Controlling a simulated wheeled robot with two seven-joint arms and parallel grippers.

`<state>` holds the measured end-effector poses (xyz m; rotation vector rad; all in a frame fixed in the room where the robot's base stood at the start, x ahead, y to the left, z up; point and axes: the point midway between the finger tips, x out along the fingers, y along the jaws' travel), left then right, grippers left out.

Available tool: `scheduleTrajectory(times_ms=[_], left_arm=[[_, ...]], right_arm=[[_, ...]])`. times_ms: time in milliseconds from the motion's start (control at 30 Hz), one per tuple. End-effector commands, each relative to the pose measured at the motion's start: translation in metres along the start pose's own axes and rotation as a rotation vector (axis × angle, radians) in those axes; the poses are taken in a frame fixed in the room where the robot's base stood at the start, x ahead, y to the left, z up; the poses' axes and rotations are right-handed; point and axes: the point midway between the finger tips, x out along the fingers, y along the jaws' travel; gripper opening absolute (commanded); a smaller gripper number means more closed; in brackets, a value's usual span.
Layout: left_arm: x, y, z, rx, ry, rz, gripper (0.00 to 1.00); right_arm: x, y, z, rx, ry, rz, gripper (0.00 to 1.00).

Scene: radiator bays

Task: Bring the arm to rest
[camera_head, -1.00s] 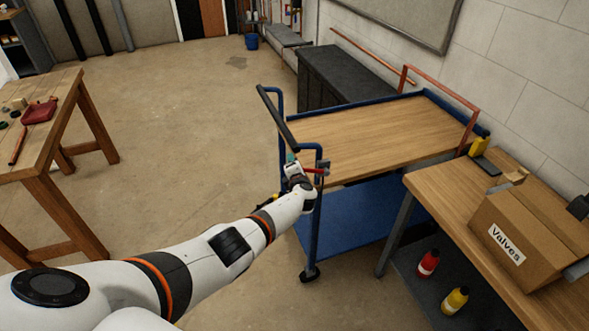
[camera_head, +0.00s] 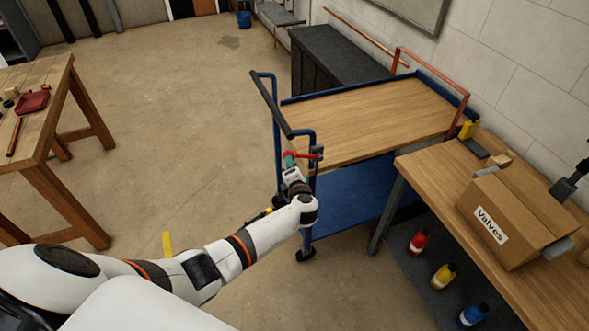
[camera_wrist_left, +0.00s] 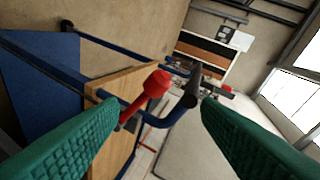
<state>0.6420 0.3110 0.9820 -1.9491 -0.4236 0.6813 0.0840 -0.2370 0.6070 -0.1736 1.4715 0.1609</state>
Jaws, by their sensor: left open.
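My left arm reaches across the floor to the near left corner of a blue trolley (camera_head: 375,120) with a wooden top. My left gripper (camera_head: 290,159) is open beside the trolley's blue handle post. A red lever (camera_head: 302,154) on that post is close to the fingertips. In the left wrist view, the green fingers (camera_wrist_left: 160,125) are wide apart. The red lever (camera_wrist_left: 155,86) shows in the gap between them, beyond the tips, and does not look gripped. The trolley's black push bar (camera_wrist_left: 193,85) also lies beyond them. My right gripper is not in view.
Red (camera_head: 419,241), yellow (camera_head: 444,276) and blue (camera_head: 473,314) bottles stand below. A wooden table (camera_head: 50,110) is at left.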

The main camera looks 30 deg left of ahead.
Motion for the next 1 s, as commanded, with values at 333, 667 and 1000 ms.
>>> scheduleTrajectory(times_ms=[333,667,1000], left_arm=[[-0.013,0.000,0.000,0.000,-0.001,0.000,0.58],[-0.013,0.000,0.000,-0.001,-0.001,0.001,0.58],[-0.027,0.127,0.089,-0.487,-0.162,0.241,0.58]], right_arm=[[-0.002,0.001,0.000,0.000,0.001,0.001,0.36],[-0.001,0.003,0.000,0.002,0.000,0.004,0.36],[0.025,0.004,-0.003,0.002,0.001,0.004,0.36]])
